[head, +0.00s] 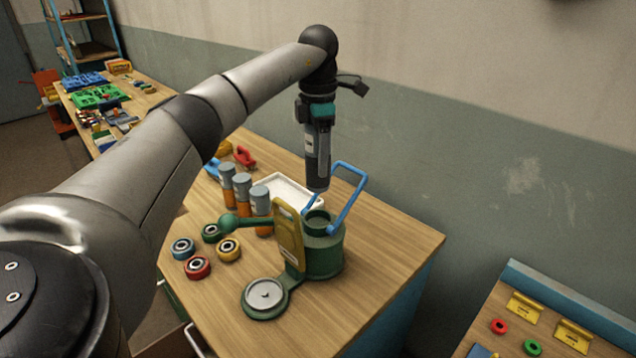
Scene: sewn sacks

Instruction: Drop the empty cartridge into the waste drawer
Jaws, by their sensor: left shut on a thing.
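My left gripper (319,112) points straight down above the wooden table. It is shut on a dark grey upright cylinder with a pale label, which looks like the cartridge (317,165). The cylinder's lower end is just above the green pot (323,255), by its round opening and blue loop handle (350,185); I cannot tell whether they touch. Below the table's front edge is a pale drawer handle (195,342); my arm hides part of this front, and I cannot tell whether a drawer is open. My right gripper is not in view.
Several grey-capped orange cylinders (243,192) stand left of the pot, before a white tray (290,191). Several coloured rings (197,267) lie nearby. A yellow plate (289,237) stands against the pot. The table's right corner is clear.

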